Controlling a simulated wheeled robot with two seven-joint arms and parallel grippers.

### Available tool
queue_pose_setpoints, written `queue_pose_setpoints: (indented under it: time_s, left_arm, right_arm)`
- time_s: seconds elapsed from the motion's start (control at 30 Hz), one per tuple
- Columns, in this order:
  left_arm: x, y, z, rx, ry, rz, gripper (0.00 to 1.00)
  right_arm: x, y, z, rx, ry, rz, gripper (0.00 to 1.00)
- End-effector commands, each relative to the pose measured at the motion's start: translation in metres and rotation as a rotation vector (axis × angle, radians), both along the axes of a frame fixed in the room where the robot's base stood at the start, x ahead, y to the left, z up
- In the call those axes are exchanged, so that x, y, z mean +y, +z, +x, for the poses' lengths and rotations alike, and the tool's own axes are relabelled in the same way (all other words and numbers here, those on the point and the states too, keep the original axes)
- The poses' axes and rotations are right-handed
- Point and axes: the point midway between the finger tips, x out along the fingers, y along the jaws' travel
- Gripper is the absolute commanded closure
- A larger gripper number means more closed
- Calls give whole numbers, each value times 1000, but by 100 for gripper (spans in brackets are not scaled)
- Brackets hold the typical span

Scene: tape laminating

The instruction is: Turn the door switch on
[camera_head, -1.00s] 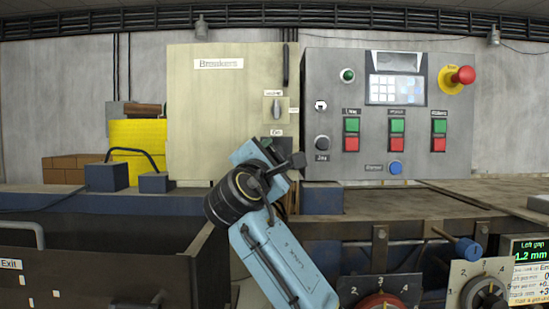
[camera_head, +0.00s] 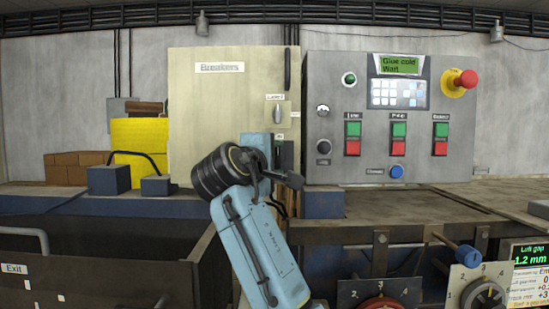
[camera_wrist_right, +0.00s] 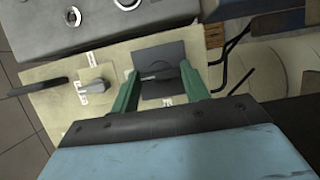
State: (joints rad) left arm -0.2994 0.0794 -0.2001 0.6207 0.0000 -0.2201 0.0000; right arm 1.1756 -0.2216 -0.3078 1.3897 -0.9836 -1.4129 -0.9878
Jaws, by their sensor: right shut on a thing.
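The pale breaker cabinet (camera_head: 220,120) carries a grey rotary switch (camera_head: 277,113), which also shows in the wrist view (camera_wrist_right: 95,86). Below it on the same door is a switch on a dark square plate (camera_wrist_right: 170,60); in the head view my arm mostly covers it. My right gripper (camera_wrist_right: 160,76) has its green fingers on either side of this plate's small dark handle (camera_wrist_right: 158,77), shut on it. In the head view the right gripper (camera_head: 278,165) is at the cabinet's lower right corner, fingertips hidden. Small labels are too blurred to read surely. My left gripper is out of view.
The grey control box (camera_head: 325,75) stands directly right of the cabinet, with a lit display (camera_head: 399,65) reading "Glue cold Wait", green and red buttons and a red emergency stop (camera_head: 467,79). Blue blocks (camera_head: 109,179) stand left of the cabinet.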

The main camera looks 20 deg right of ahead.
Motion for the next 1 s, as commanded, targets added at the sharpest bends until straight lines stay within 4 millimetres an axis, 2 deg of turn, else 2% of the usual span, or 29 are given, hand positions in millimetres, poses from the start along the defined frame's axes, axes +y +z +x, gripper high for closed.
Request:
queue_pose_setpoints:
  time_s: [0.5, 0.53, 0.7, 1.0]
  left_arm:
    - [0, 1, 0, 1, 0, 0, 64]
    - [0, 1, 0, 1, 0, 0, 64]
    - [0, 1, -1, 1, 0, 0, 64]
    - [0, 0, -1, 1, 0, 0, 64]
  right_arm:
    - [0, 0, 0, -5, 0, 23, 77]
    - [0, 0, 0, -5, 0, 23, 53]
    - [0, 0, 0, -5, 0, 21, 33]
    - [1, 0, -1, -6, 1, 20, 33]
